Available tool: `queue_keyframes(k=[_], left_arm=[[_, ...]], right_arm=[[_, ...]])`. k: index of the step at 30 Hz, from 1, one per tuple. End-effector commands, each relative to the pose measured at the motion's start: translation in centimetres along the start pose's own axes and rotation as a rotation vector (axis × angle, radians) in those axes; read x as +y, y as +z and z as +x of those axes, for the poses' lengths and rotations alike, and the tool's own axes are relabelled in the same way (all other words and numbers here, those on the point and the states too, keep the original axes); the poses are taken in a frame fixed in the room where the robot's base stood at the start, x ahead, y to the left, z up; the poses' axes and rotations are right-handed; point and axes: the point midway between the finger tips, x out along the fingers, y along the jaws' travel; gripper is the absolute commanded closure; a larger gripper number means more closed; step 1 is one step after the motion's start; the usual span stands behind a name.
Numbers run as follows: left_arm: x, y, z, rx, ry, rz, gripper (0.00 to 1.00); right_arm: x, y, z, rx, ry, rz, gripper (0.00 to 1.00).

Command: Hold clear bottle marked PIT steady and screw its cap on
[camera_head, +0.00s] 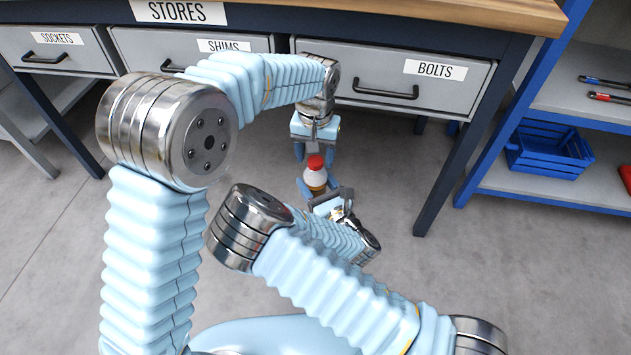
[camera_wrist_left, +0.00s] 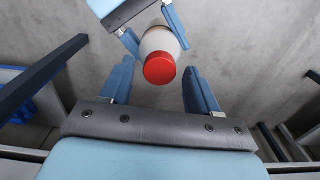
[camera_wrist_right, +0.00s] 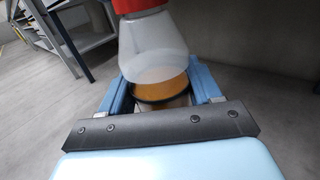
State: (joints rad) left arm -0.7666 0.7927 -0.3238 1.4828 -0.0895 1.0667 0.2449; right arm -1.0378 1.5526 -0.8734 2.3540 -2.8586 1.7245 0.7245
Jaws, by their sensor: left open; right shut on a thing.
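The clear bottle (camera_wrist_right: 160,75) has a frosted-looking shoulder and amber contents low down. My right gripper (camera_wrist_right: 160,85) is shut around its lower body and holds it above the floor. The red cap (camera_head: 315,163) sits on the bottle's top; how far it is threaded cannot be seen. No PIT marking is legible. My left gripper (camera_head: 314,153) is open and points down from above. In the left wrist view the cap (camera_wrist_left: 158,68) lies between and ahead of the two open fingers, apparently not touching them.
A workbench with grey drawers labelled SOCKETS, SHIMS and BOLTS (camera_head: 395,82) stands just behind the grippers. A blue shelf unit at the right holds a blue crate (camera_head: 545,152) and tools. Open concrete floor (camera_head: 510,275) lies to the right.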

Motion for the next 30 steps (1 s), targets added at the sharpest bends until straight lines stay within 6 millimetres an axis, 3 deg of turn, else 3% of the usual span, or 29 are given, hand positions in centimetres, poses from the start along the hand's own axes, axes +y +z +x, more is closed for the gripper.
queue_keyframes(k=[9,20,30], left_arm=[[0.0,0.0,-3.7,0.002,0.001,-0.001,0.39],[0.0,0.0,-4.0,-0.001,-0.001,-0.012,0.42],[0.0,0.0,-6.5,-0.006,-0.008,-0.357,0.42]], right_arm=[[0.0,0.0,0.0,-0.001,0.0,0.0,1.0],[0.0,0.1,0.0,-0.001,0.0,0.0,1.0],[0.0,0.0,0.0,-0.001,0.0,0.0,1.0]])
